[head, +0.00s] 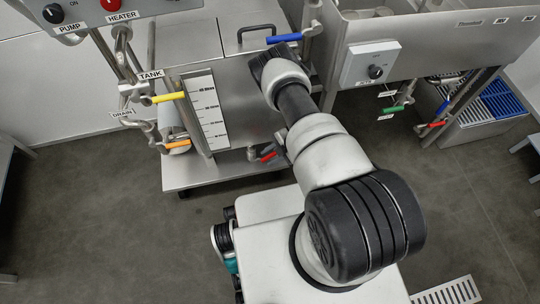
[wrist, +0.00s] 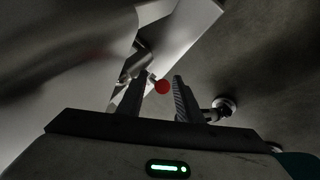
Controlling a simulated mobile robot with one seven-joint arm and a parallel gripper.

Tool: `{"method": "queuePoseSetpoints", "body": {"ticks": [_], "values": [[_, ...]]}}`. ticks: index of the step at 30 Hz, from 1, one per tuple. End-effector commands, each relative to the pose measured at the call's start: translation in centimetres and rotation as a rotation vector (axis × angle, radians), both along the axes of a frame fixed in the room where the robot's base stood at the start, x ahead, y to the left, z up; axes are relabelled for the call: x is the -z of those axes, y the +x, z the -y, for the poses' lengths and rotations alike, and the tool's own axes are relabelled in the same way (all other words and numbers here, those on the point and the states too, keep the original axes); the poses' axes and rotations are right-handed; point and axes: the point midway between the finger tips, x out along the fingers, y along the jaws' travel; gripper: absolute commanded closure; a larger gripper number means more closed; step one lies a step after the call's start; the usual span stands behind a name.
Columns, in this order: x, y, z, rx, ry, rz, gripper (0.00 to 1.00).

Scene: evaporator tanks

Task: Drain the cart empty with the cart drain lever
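The cart (head: 240,178) is a steel box with a level scale on its front, standing left of centre in the head view. A red lever (head: 268,158) sits low at its right front; its valve has no readable label. In the wrist view a round red end (wrist: 162,87), which looks like this lever, shows between the fingertips. My gripper (wrist: 155,92) is open around it, with gaps visible beside the red end. In the head view my arm hides most of the gripper. An orange lever (head: 178,144) is near a "DRAIN" label at the left.
A yellow lever (head: 170,97) is by the "TANK" label. A blue lever (head: 284,38) is above the cart. A steel sink unit (head: 440,50) with green and red levers stands at the right. The floor around my base is mostly clear, with a grate at the lower right.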

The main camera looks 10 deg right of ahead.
Motion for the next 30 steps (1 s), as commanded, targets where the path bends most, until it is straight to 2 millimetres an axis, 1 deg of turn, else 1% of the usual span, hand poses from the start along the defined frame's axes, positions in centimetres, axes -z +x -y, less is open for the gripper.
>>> {"method": "queuePoseSetpoints", "body": {"ticks": [4,7,21,24,27,30], "values": [[-0.6,-0.1,0.3,0.001,-0.001,0.000,0.68],[-1.8,-0.4,0.9,0.002,0.000,-0.001,0.68],[-11.3,-2.9,6.3,0.003,0.000,0.001,0.68],[-12.8,-3.4,7.2,0.002,0.000,0.002,0.68],[-13.8,-3.7,7.8,0.002,0.000,0.000,0.68],[-14.4,-4.0,8.2,0.002,0.000,0.001,0.68]]}}
